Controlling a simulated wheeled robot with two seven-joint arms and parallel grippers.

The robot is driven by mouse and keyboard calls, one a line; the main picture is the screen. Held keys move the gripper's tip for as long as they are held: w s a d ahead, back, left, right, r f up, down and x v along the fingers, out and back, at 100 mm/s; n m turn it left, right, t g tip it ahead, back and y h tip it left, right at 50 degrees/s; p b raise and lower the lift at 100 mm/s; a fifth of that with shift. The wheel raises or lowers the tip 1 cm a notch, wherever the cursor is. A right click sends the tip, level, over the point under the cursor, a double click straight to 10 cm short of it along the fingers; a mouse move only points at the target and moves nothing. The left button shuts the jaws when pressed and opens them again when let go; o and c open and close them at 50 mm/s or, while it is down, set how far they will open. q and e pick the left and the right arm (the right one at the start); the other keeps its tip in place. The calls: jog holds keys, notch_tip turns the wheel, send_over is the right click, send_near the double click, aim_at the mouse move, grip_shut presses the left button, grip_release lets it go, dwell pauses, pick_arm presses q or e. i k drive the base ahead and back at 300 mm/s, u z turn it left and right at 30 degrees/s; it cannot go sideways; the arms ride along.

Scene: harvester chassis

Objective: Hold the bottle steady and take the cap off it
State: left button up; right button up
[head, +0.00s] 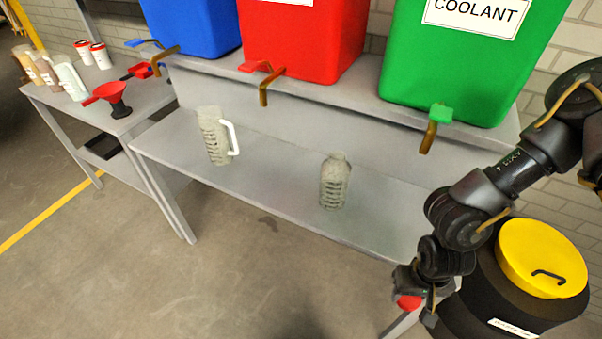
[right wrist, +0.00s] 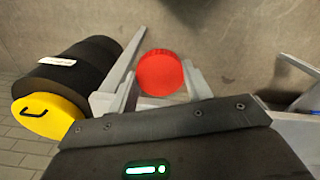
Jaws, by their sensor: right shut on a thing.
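My right gripper (head: 412,300) is low at the right of the head view, in front of the bench's right end. It is shut on a round red cap (head: 408,302), which also shows between the fingers in the right wrist view (right wrist: 160,73). A grey translucent bottle (head: 334,184) stands on the lower shelf, well left of my right gripper, with no red cap seen on its top. A similar grey jug (head: 213,136) with a white handle stands farther left on that shelf. My left gripper is not in view.
A black drum with a yellow lid (head: 540,258) stands close right of my right gripper. Blue (head: 195,25), red (head: 300,45) and green (head: 450,70) tanks with taps sit above the shelf (head: 270,200). A side table (head: 150,100) holds several bottles and a red funnel (head: 112,93).

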aim_at(336, 171)
jog(key=u, duration=2.4)
jog(key=i, duration=2.6)
jog(key=z, duration=3.1)
